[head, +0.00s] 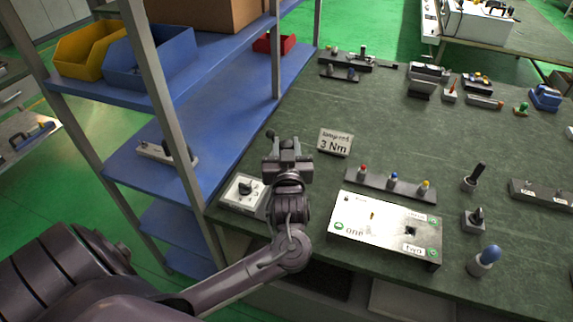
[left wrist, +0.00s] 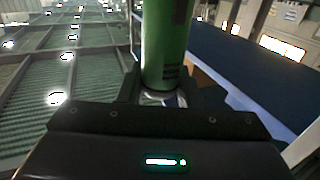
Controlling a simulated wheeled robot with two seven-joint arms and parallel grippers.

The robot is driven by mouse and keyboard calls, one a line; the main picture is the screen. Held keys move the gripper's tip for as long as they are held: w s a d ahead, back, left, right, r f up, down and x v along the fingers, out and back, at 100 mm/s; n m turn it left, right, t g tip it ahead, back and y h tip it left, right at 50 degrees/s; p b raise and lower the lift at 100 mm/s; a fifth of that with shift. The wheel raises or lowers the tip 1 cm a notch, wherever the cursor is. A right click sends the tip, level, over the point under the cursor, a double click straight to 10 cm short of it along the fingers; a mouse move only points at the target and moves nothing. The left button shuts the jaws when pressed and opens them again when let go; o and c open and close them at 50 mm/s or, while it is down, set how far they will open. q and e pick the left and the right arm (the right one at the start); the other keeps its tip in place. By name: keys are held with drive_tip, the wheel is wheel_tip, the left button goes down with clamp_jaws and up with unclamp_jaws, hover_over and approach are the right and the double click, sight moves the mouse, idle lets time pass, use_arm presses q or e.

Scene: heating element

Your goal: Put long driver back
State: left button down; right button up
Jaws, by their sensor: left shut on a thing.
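My left gripper (head: 288,146) is over the left edge of the green-topped bench, beside the blue shelf. In the left wrist view it is shut on a green cylinder (left wrist: 165,45), which looks like the body of the long driver. The cylinder runs up out of the top of that view, with a shiny collar at its lower end between the fingers. In the head view the gripper mostly hides it. My right gripper is not in view.
A "3 Nm" sign (head: 335,143) stands just right of the gripper. A white box with a knob (head: 243,190) is at the bench's left edge. A white panel (head: 385,228) and a rack with coloured tops (head: 391,184) lie right. Small holders (head: 473,219) stand farther right.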

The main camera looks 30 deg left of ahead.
use_arm(q)
wheel_tip(320, 180, down, 3)
wheel_tip(320, 180, down, 4)
drive_tip(key=shift+r+p, duration=0.2)
drive_tip(key=shift+p, duration=0.2)
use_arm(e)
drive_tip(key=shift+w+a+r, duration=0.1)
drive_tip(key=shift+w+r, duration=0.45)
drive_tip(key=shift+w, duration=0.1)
use_arm(q)
drive_tip(key=shift+f, duration=0.2)
drive_tip(key=c, duration=1)
unclamp_jaws()
drive_tip(key=shift+c, duration=0.2)
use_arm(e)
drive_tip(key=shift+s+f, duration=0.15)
